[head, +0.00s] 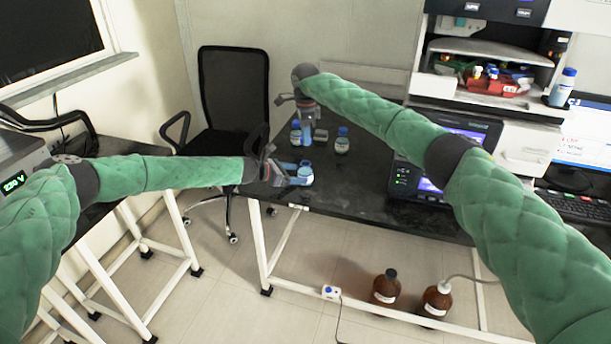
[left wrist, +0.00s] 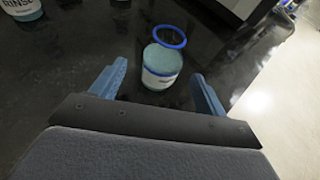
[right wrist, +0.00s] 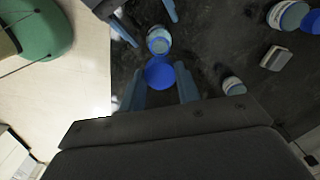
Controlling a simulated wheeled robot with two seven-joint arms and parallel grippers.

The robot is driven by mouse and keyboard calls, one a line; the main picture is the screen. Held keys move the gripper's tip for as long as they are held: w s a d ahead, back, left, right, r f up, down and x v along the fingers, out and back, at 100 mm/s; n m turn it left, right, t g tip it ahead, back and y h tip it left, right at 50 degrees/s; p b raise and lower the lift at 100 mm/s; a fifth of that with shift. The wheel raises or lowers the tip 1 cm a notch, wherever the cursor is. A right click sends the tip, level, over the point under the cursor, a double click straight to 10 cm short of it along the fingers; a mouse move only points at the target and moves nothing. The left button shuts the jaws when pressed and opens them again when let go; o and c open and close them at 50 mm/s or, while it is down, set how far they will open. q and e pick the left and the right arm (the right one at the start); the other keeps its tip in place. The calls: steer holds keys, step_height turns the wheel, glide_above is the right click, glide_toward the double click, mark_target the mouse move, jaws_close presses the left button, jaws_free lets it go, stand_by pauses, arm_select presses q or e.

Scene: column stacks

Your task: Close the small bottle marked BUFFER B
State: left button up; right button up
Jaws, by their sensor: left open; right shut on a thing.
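A small open bottle (left wrist: 160,66) with a blue ring at its neck and pale contents stands on the dark bench, between the spread fingers of my left gripper (left wrist: 157,88). Its label is too small to read. The bottle also shows in the head view (head: 306,174) and the right wrist view (right wrist: 158,41). My left gripper (head: 297,174) is open around it at the bench edge. My right gripper (right wrist: 161,88) is shut on a blue cap (right wrist: 158,73). In the head view my right gripper (head: 307,134) is above the bench, behind the bottle.
A bottle marked RINSE (left wrist: 21,8) stands to one side. A blue-capped bottle (head: 342,143) and another bottle (head: 296,136) stand farther back. A small grey block (right wrist: 275,58) lies near a small bottle (right wrist: 233,86). The instrument with a screen (head: 424,178) is to the right.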

mark_target(310, 174)
arm_select(q)
steer(key=shift+x, duration=3.45)
steer(key=c, duration=1.4)
steer(key=shift+c, duration=0.2)
arm_select(e)
steer(key=shift+f, duration=2.45)
steer(key=shift+f, duration=0.9)
steer(key=shift+f, duration=0.6)
